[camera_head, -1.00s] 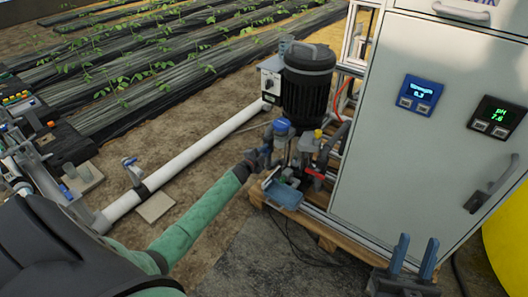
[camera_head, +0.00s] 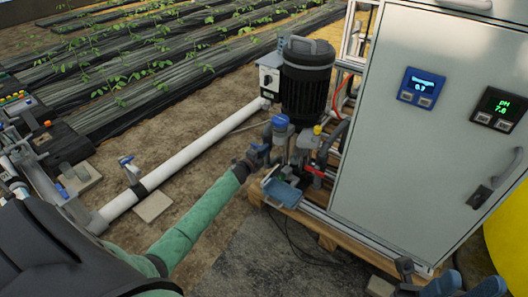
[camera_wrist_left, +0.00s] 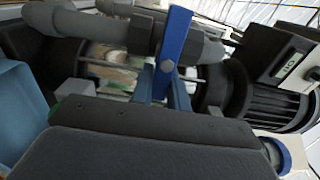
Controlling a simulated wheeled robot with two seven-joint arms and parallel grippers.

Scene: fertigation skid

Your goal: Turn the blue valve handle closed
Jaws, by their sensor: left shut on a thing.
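The blue valve handle (camera_wrist_left: 174,52) is a flat blue lever standing nearly upright, slightly tilted, in the left wrist view, with a round bolt near its lower part. It crosses in front of grey pipe fittings (camera_wrist_left: 128,35). My left gripper (camera_head: 262,157) is at the pipework left of the pump, at the end of my green-sleeved arm. Its fingers (camera_wrist_left: 178,94) are shut on the lower part of the handle. In the head view the gripper largely hides the handle. My right gripper (camera_head: 465,287) is at the bottom right edge, partly cut off, its fingers apart and empty.
A black pump motor (camera_head: 307,80) stands behind the fittings. A red-handled valve (camera_head: 315,172) and a blue tray (camera_head: 283,193) are close to the left gripper. A grey cabinet (camera_head: 440,150) with two displays fills the right. A white pipe (camera_head: 195,155) runs along the soil.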

